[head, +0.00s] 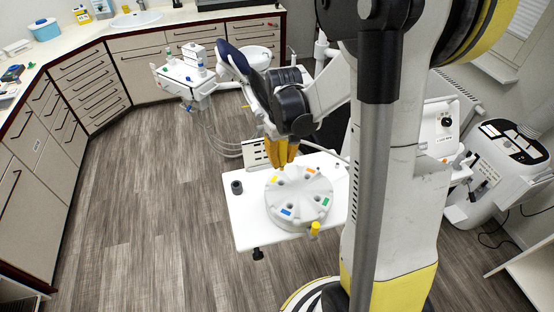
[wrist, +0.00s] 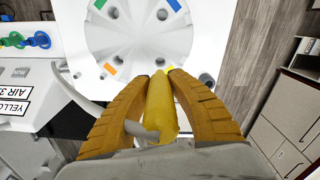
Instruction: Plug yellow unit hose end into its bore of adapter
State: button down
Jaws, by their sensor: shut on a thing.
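The adapter (head: 300,200) is a round pale grey block on a small white table, with blue, green, orange and yellow marks beside holes in its top. It also shows at the top of the wrist view (wrist: 135,38). My gripper (wrist: 160,80) has orange ribbed fingers shut on the yellow hose end (wrist: 161,108), whose tip points toward the adapter's near rim. A pale hose (wrist: 95,108) runs to it from the left. In the head view my gripper (head: 281,160) is over the adapter's far left part, by the yellow mark. Whether the tip is in a bore cannot be told.
A dark cylinder (head: 237,187) stands on the white table (head: 245,228), left of the adapter. A yellow knob (head: 314,229) sticks out at the adapter's front. A white labelled unit (wrist: 25,95) is close on the left in the wrist view. Open floor lies left of the table.

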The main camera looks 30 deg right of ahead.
jog(key=b, duration=0.3)
send_over(281, 179)
jog(key=s, duration=0.1)
jog(key=shift+a+f, duration=0.15)
jog(key=shift+f, duration=1.1)
jog(key=shift+a+f, duration=0.15)
jog(key=shift+f, duration=1.1)
jog(key=shift+s+f+b, duration=0.1)
jog(key=shift+f+b, duration=0.4)
jog(key=shift+b, duration=0.35)
jog(key=shift+f+b, duration=0.6)
jog(key=shift+f+b, duration=0.25)
jog(key=shift+b, duration=0.05)
jog(key=shift+f+b, duration=0.25)
jog(key=shift+b, duration=0.05)
jog(key=shift+f, duration=0.15)
jog(key=shift+f+b, duration=0.55)
jog(key=shift+b, duration=0.2)
